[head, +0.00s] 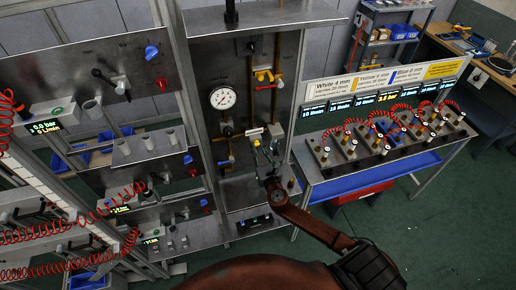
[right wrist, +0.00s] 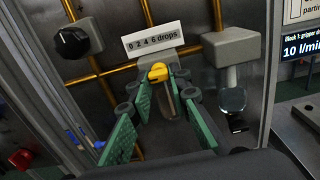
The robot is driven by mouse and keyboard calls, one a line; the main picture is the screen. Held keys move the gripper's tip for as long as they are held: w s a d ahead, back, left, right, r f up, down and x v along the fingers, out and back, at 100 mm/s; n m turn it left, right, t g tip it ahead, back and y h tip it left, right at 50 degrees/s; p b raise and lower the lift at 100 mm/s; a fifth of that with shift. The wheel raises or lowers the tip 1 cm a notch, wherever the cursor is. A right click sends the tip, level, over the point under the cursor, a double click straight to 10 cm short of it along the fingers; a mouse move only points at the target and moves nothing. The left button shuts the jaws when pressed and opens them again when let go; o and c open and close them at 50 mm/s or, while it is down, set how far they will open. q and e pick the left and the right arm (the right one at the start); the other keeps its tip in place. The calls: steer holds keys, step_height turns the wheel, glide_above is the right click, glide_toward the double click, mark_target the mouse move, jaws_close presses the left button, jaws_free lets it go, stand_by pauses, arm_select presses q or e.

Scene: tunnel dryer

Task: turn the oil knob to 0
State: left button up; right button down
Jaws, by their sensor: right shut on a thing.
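The oil knob (right wrist: 158,72) is small and yellow, just under a white scale plate (right wrist: 152,39) reading "0 2 4 6 drops" in the right wrist view. A clear sight tube shows below it. In the head view the scale plate (head: 254,131) is on the middle grey panel, with the knob (head: 256,143) small beneath it. My right gripper (right wrist: 160,86) has its green-padded fingers on both sides of the knob and is shut on it. It also shows in the head view (head: 266,160). The number the knob points to cannot be read clearly. My left gripper is out of view.
A black knob (right wrist: 72,42) and brass pipes lie left of the scale. A grey filter with a clear bowl (right wrist: 232,98) hangs close on the right. A pressure gauge (head: 222,97) and a yellow-red valve (head: 264,75) are higher on the panel. A bench (head: 360,184) stands to the right.

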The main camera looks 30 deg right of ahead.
steer(key=shift+f, duration=0.1)
stand_by(0.3)
steer(key=c, duration=1.8)
jaws_free()
steer(key=v, duration=1.2)
steer(key=shift+s, duration=0.1)
